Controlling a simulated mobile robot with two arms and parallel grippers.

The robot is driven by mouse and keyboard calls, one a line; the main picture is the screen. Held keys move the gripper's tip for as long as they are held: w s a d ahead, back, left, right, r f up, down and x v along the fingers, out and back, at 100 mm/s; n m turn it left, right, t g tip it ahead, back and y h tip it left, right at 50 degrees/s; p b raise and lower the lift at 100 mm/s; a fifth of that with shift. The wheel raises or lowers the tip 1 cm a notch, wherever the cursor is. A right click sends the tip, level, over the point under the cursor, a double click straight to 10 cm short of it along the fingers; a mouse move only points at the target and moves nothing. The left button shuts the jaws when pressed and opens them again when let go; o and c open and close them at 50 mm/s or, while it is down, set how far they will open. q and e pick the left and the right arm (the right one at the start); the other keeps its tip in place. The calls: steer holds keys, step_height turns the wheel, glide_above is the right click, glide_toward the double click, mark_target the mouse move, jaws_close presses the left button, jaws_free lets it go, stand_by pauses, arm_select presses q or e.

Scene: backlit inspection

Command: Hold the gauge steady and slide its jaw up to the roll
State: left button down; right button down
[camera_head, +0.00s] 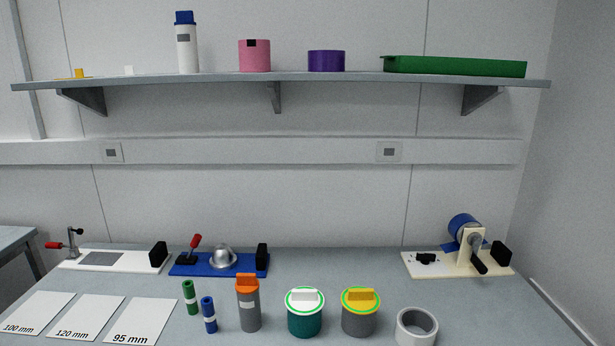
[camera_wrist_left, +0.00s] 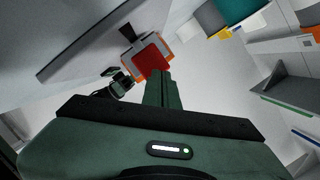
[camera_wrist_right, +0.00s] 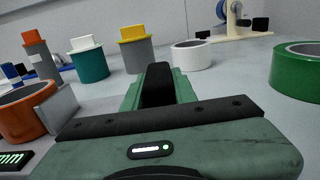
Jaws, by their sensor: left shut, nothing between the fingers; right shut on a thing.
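In the right wrist view, an orange-brown roll (camera_wrist_right: 25,115) stands on the bench at the left. A flat grey jaw piece (camera_wrist_right: 64,106) is beside its right side; I cannot tell whether they touch. A dark display with green marks (camera_wrist_right: 14,160), seemingly the gauge's, shows at the lower left corner; the rest is hidden or out of frame. My right gripper (camera_wrist_right: 158,82) is shut on a black block (camera_wrist_right: 158,78), possibly part of the gauge. In the left wrist view, my left gripper (camera_wrist_left: 157,80) is shut and empty. Neither gripper shows in the head view.
A white roll (camera_head: 400,328), yellow-lidded tub (camera_head: 360,320), teal tub (camera_head: 305,322) and orange-capped bottle (camera_head: 250,312) stand on the bench. Size cards (camera_head: 86,318) lie at left. A green roll (camera_wrist_right: 298,75) is right of my right gripper. A red-and-orange object (camera_wrist_left: 150,55) is beyond my left fingertips.

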arm_select(q)
steer(key=shift+d, duration=0.3)
arm_select(e)
steer(key=shift+a+f, duration=0.1)
steer(key=shift+f, duration=0.05)
stand_by(0.3)
arm_select(q)
steer(key=shift+w+a, duration=0.1)
steer(key=shift+a, duration=1.9)
steer(key=shift+a, duration=0.25)
steer(key=v, duration=1.1)
steer(key=shift+a, duration=0.25)
steer(key=shift+r, duration=0.15)
